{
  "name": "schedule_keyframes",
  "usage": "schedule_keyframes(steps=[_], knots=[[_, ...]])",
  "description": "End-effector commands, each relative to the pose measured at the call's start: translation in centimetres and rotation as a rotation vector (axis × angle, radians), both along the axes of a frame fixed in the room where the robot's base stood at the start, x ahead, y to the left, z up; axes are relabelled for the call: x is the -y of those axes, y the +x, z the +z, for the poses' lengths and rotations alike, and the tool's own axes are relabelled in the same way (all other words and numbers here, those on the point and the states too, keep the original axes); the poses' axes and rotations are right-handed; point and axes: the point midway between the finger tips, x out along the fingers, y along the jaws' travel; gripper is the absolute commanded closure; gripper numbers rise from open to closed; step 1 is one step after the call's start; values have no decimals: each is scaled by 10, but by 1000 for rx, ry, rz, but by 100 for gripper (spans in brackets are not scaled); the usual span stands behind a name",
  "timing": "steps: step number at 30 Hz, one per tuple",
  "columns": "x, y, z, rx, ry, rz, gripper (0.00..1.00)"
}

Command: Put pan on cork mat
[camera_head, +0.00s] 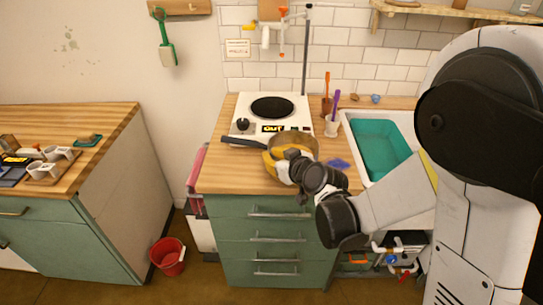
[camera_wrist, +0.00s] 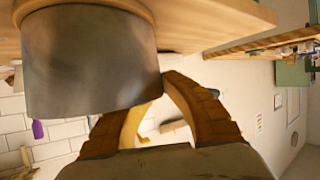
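The pan shows in the head view as a brownish round body (camera_head: 296,140) with a dark handle (camera_head: 243,141) pointing left, on or just above the wooden counter in front of the hot plate. My yellow gripper (camera_head: 275,161) is at the pan's front side and covers part of it. In the wrist view a large grey metal wall (camera_wrist: 85,62), apparently the pan's side, fills the upper left. My gripper's curved fingers (camera_wrist: 160,88) come up right against its edge. The fingertips are partly hidden, so their grip is unclear. I cannot make out a cork mat in either view.
A white hot plate (camera_head: 295,112) stands behind the pan. A blue-purple item (camera_head: 338,163) lies beside my gripper. The counter's front left (camera_head: 225,177) is clear.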

Motion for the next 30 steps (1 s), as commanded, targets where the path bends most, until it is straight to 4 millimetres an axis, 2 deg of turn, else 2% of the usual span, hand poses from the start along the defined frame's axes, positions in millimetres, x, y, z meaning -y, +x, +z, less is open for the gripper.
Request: schedule_keyframes(steps=[1,2,11,14,24,30], knots=[[0,0,0,0,0,0,78],[0,0,0,0,0,0,73],[0,0,1,0,0,0,73],[4,-7,5,0,1,-1,73],[36,-65,35,0,1,-3,73],[49,-90,46,0,1,-1,73]])
